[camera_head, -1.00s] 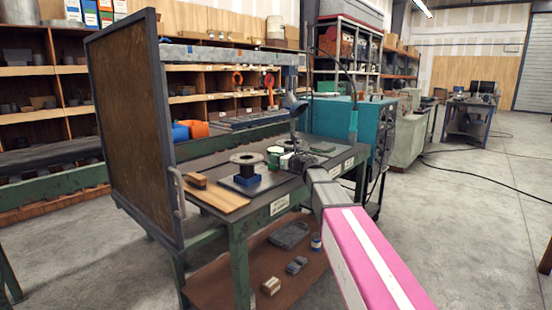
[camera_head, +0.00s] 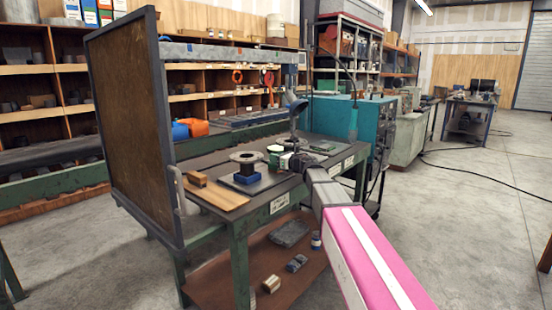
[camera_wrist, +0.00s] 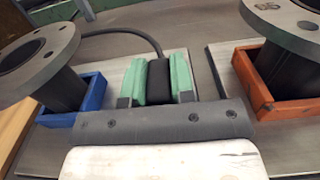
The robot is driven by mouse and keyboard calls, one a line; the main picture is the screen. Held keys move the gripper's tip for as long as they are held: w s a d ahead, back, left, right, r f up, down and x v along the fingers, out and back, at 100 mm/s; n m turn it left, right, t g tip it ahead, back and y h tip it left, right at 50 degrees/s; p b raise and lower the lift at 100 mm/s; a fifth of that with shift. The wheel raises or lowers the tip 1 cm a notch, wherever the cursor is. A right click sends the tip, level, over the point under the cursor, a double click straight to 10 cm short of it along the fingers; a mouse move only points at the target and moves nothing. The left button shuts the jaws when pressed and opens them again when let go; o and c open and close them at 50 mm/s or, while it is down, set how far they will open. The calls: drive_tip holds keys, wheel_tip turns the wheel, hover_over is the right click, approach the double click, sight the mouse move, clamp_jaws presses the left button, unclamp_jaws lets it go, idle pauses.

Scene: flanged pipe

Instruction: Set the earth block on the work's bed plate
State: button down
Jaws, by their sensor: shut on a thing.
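My gripper (camera_wrist: 156,98) is shut on the earth block (camera_wrist: 160,84), a black block between green pads, with a dark cable running off left from its far end. In the wrist view the block is over the light grey bed plate (camera_wrist: 112,68), right of the blue cradle (camera_wrist: 92,95) and the flanged pipe (camera_wrist: 38,50). Whether its underside touches the plate is hidden. In the head view the pipe's flange (camera_head: 243,156) and blue cradle (camera_head: 247,179) show on the bench, with my arm's end to their right.
A second flanged pipe in an orange cradle (camera_wrist: 262,80) stands to the right on a separate plate. A wooden board (camera_head: 215,195) with a small wooden block (camera_head: 198,180) lies at the bench's left. A tall framed screen (camera_head: 130,130) stands at the left end.

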drive_tip(key=shift+f, duration=0.2)
drive_tip(key=c, duration=0.9)
unclamp_jaws()
drive_tip(key=v, duration=1)
drive_tip(key=shift+s+d, duration=0.25)
drive_tip(key=shift+r, duration=4.5)
drive_tip(key=shift+d, duration=0.1)
